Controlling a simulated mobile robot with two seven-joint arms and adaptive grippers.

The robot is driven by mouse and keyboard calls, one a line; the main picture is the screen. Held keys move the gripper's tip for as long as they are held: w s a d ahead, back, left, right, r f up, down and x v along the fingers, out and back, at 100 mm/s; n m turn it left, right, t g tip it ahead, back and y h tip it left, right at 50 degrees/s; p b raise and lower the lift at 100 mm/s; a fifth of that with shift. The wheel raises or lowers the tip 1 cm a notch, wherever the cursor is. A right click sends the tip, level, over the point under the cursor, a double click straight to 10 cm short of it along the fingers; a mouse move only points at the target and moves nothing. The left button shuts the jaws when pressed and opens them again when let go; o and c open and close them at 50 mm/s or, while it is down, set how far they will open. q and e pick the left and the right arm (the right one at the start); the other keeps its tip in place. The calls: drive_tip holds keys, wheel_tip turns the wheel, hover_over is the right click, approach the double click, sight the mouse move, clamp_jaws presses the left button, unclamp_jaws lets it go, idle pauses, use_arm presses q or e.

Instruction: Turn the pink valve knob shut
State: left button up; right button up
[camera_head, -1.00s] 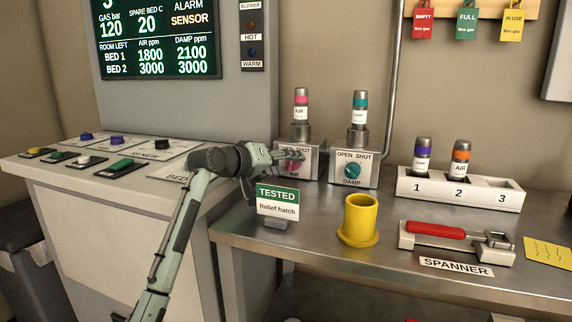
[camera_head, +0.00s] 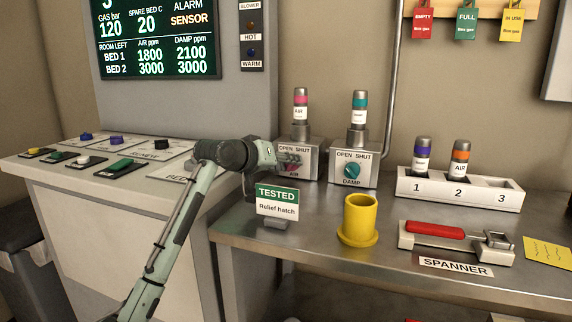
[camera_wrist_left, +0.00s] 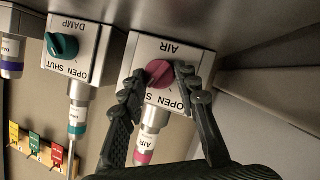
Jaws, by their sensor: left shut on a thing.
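The pink valve knob (camera_wrist_left: 160,73) is on the front of the AIR box (camera_wrist_left: 178,50), which appears upside down in the left wrist view. My left gripper (camera_wrist_left: 163,77) has a finger on each side of the knob and is shut on it. In the head view, my left gripper (camera_head: 287,160) is at the AIR box (camera_head: 313,160) and hides most of the knob. A pink-banded AIR bottle (camera_head: 300,105) stands on top of this box. My right gripper is in neither view.
The DAMP box (camera_head: 370,172) with a teal knob (camera_head: 352,171) stands just right of the AIR box. A TESTED sign (camera_head: 278,200) stands below my left gripper. A yellow cup (camera_head: 359,218), a red-handled spanner (camera_head: 436,230) and a numbered rack (camera_head: 420,185) are farther right.

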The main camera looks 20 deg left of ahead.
use_arm(q)
drive_tip(key=shift+d+r+m+y, duration=0.1)
drive_tip(key=shift+d+m+y, duration=0.05)
drive_tip(key=shift+m+y, duration=0.85)
drive_tip(key=o, duration=1.2)
drive_tip(key=shift+c, duration=0.2)
drive_tip(key=v, duration=1.2)
drive_tip(key=shift+r, duration=0.2)
